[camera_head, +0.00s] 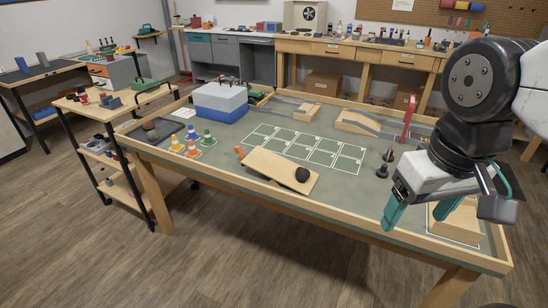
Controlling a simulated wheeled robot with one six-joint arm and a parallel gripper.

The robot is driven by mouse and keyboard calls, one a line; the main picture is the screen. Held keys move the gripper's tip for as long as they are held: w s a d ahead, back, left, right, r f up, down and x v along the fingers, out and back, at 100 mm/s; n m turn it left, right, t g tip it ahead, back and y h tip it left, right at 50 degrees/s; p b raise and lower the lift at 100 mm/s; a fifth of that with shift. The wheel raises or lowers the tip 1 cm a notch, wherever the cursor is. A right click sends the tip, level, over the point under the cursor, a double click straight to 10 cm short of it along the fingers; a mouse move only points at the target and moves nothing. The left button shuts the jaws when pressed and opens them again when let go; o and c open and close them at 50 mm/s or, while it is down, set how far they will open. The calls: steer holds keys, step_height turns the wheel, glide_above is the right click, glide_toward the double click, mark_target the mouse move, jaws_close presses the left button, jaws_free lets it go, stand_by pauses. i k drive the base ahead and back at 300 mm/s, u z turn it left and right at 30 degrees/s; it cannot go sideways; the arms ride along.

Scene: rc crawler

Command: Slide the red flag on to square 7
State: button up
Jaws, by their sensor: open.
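A tall red upright piece (408,118), which looks like the red flag, stands at the right back of the table, beyond the grid. The white-lined grid of squares (318,146) is marked on the grey-green table top; its numbers are too small to read, so I cannot tell which square is 7. My gripper (420,208) hangs over the right front of the table, with its teal fingers apart and nothing seen between them. It is nearer the camera than the red piece and apart from it.
A tilted wooden board (270,168) with a black round thing (302,174) lies in front of the grid. Dark cone-like pieces (385,163) stand between grid and gripper. A wooden block (458,222) sits below the gripper.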

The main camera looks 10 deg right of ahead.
mark_target(382, 174)
steer(key=z, duration=0.7)
